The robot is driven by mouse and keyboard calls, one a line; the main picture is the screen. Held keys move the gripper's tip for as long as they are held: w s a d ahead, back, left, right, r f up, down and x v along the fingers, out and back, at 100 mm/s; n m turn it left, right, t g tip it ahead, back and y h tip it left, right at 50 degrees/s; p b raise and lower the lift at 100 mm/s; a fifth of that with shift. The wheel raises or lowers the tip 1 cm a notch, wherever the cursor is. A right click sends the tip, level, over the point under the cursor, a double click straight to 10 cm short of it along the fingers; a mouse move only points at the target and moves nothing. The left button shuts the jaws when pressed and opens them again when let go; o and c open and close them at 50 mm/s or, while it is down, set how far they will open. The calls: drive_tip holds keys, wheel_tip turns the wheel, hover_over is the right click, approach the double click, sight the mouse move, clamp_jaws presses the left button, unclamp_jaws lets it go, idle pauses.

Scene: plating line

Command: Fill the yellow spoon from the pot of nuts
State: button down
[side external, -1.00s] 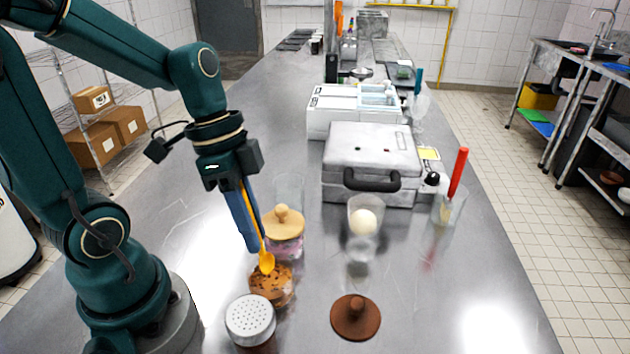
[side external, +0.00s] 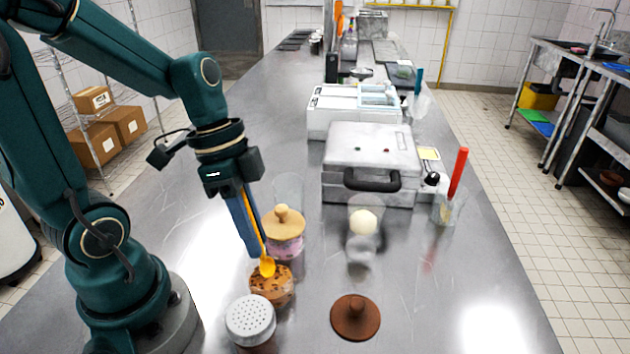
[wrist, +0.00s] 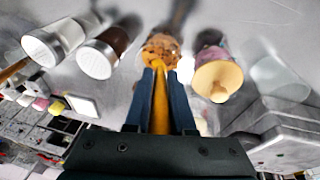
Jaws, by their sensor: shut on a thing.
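My gripper (side external: 252,248) is shut on the handle of the yellow spoon (side external: 267,267), which hangs steeply with its bowl down. The pot of nuts (side external: 272,291) is a small open pot with brown bits, below my gripper. The spoon's bowl is at the pot's top and overlaps its far rim in the side view. I cannot tell how deep it sits in the nuts. In the wrist view the spoon's yellow handle (wrist: 160,108) runs between the blue fingers toward the pot of nuts (wrist: 161,46), and its bowl is hidden or hard to make out.
A jar with a wooden lid (side external: 284,223) stands just behind the pot. A shaker with a perforated metal top (side external: 250,318) stands in front. A brown lid (side external: 355,317) lies to the right. A glass with a pale ball (side external: 363,222) and a waffle iron (side external: 371,150) are farther back. The right front counter is clear.

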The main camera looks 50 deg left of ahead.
drive_tip(key=shift+f, duration=0.45)
drive_tip(key=shift+w+d, duration=0.15)
drive_tip(key=shift+d, duration=0.55)
idle(0.8)
drive_tip(key=shift+a, duration=0.7)
idle(0.4)
drive_tip(key=shift+d, duration=0.7)
idle(0.4)
drive_tip(key=shift+a, duration=0.2)
drive_tip(key=shift+a+f, duration=0.1)
drive_tip(key=shift+a, duration=0.45)
idle(0.7)
drive_tip(key=shift+r, duration=4.55)
